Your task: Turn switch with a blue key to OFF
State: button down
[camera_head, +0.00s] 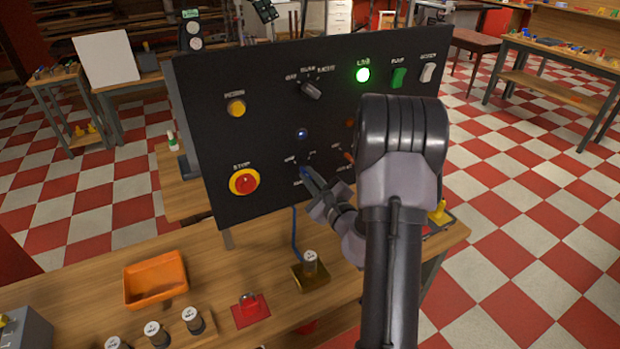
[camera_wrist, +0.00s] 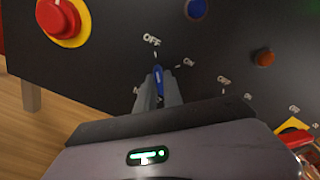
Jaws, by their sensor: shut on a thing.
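The black panel (camera_head: 270,115) stands upright on the wooden bench. Low on it is the switch with the blue key (camera_head: 305,172); the blue key also shows in the wrist view (camera_wrist: 158,78). My gripper (camera_head: 313,181) is at the panel, shut on the blue key; its two fingers (camera_wrist: 160,92) lie on either side of it. In the wrist view, the key's visible end points up, roughly toward the OFF label (camera_wrist: 151,40). The ON label (camera_wrist: 188,62) is to its right. The fingers hide the key's lower part.
A red stop button (camera_head: 244,181) is left of the switch. A blue lamp (camera_head: 302,134) is above it, and an orange knob (camera_wrist: 263,58) is to the right. An orange tray (camera_head: 155,279) and several small parts lie on the bench below.

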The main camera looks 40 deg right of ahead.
jog(key=c, duration=1.5)
grip_release()
jog(key=p+v, duration=0.7)
jog(key=v, duration=1)
jog(key=shift+s+a+p, duration=0.15)
jog(key=shift+s+p, duration=0.05)
jog(key=shift+p, duration=0.1)
